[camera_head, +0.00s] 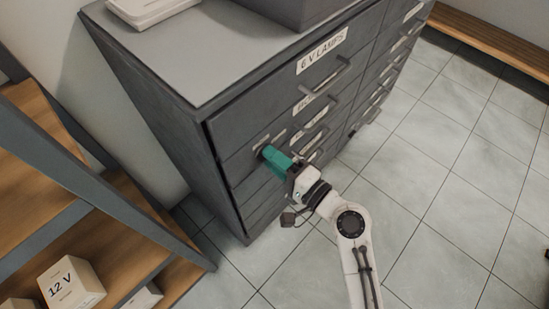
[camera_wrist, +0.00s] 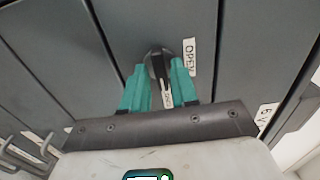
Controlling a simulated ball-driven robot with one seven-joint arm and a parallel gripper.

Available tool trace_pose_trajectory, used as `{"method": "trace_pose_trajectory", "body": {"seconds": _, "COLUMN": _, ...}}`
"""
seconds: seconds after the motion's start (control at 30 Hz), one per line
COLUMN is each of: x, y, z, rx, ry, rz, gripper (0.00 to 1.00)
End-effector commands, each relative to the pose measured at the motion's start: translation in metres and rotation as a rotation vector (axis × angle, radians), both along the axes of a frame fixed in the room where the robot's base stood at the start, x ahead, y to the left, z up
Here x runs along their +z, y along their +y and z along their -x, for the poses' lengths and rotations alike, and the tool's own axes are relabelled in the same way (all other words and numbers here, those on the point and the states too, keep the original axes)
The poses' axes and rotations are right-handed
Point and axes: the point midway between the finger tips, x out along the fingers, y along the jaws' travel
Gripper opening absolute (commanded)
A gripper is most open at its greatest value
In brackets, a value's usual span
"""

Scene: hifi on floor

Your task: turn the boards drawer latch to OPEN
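The dark latch knob (camera_wrist: 159,64) is on a grey drawer front in the wrist view. Its handle, with a pale pointer line, points down the picture, toward a small white label (camera_wrist: 166,100) partly hidden between my fingers. A white OPEN label (camera_wrist: 189,58) is to the right of the knob. My gripper (camera_wrist: 160,72) has one teal finger on each side of the knob, close to it. I cannot tell whether both fingers press on it. In the head view my gripper (camera_head: 266,153) reaches the front of the grey cabinet and hides the latch.
The grey drawer cabinet (camera_head: 180,60) has several labelled drawers with protruding bar handles (camera_head: 322,78) beside my gripper. A wooden shelf (camera_head: 125,225) with a 12 V box (camera_head: 72,284) stands at left. Tiled floor (camera_head: 430,200) at right is clear.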

Motion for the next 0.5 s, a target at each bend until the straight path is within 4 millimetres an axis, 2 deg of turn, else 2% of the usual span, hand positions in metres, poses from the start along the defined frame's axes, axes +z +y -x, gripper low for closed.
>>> {"method": "trace_pose_trajectory", "body": {"seconds": 0.03, "x": 0.0000, "y": -0.0001, "z": 0.0001, "rx": 0.000, "ry": 0.000, "rz": 0.000, "gripper": 0.23}}
{"method": "trace_pose_trajectory", "body": {"seconds": 0.27, "x": -0.0001, "y": -0.0002, "z": 0.0001, "rx": 0.000, "ry": 0.000, "rz": 0.000, "gripper": 0.01}}
{"method": "trace_pose_trajectory", "body": {"seconds": 0.5, "x": -0.0003, "y": -0.0002, "z": 0.0002, "rx": 0.000, "ry": 0.000, "rz": 0.000, "gripper": 0.00}}
